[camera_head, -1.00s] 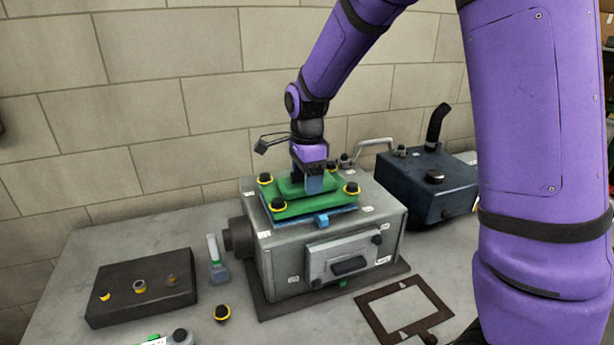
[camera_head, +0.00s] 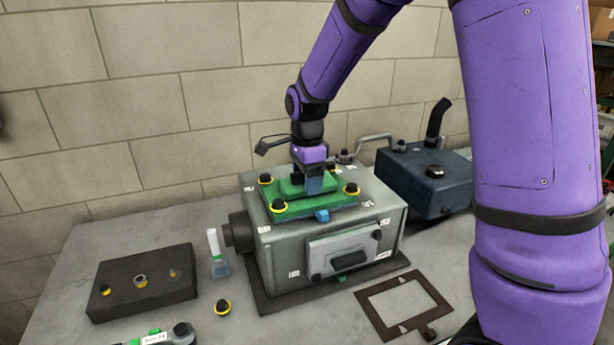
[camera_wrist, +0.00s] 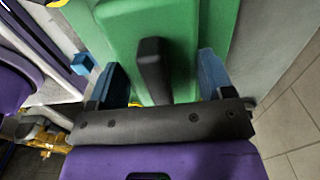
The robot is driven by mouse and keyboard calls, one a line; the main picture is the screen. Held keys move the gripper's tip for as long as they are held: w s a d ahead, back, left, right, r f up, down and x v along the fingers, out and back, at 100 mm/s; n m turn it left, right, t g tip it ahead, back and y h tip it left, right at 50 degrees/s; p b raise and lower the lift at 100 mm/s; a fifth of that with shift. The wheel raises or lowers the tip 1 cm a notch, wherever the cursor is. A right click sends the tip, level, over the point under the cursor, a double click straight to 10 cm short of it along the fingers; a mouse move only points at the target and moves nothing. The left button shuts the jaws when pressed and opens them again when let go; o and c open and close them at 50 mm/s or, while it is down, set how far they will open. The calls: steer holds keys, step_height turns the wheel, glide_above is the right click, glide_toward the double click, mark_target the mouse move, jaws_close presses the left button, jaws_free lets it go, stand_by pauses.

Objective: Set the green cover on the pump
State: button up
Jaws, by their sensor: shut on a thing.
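The green cover (camera_head: 297,205) lies flat on top of the grey pump (camera_head: 322,244), with yellow-ringed black knobs at its corners. A blue tab (camera_head: 321,216) shows at its front edge. My gripper (camera_head: 313,184) points down at the middle of the cover. In the wrist view, my gripper's blue fingers (camera_wrist: 160,80) stand on both sides of the cover's raised green block (camera_wrist: 185,25), with a black bar between them. My gripper is shut on the cover; the exact contact at the fingertips is partly hidden.
A dark block (camera_head: 143,283) with small parts lies left of the pump. A small bottle (camera_head: 217,256) and a loose yellow-ringed knob (camera_head: 222,308) are nearby. A flat brown frame (camera_head: 404,306) lies at front right. A dark blue canister (camera_head: 428,181) stands behind right.

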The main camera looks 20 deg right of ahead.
stand_by(0.4)
steer(key=o, duration=1.1)
step_height(320, 180, up, 11)
steer(key=shift+f, duration=0.1)
